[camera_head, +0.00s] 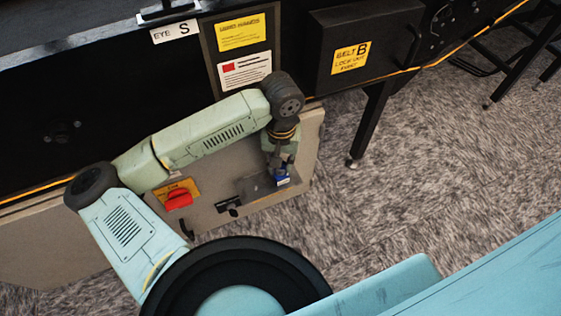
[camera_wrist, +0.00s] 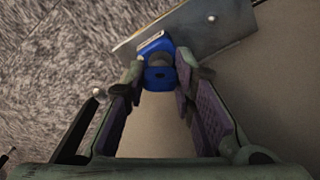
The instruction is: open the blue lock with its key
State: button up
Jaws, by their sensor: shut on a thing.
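The blue lock (camera_wrist: 153,42) lies against a grey metal plate, with a pale strip along its far edge. In the head view the blue lock (camera_head: 283,181) shows at the plate's right end, just below my gripper (camera_head: 280,165). In the wrist view my gripper (camera_wrist: 160,75) is shut on a small blue piece, which looks like the key (camera_wrist: 159,80). The key is right up against the lock's near face. A dark patch lies between them, and I cannot tell how deep the key sits or whether it is turned.
The metal plate (camera_wrist: 192,28) is mounted on a beige panel (camera_head: 235,212). A red rotary switch (camera_head: 178,200) on a yellow plate and a small black fitting (camera_head: 229,205) are to the left. A black Belt B box (camera_head: 362,52) is at upper right. Carpet (camera_head: 430,150) is open at right.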

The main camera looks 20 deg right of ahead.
dwell(0.4)
jog(key=shift+r+p, duration=0.85)
jog(key=shift+r, duration=1.7)
jog(key=shift+s, duration=0.1)
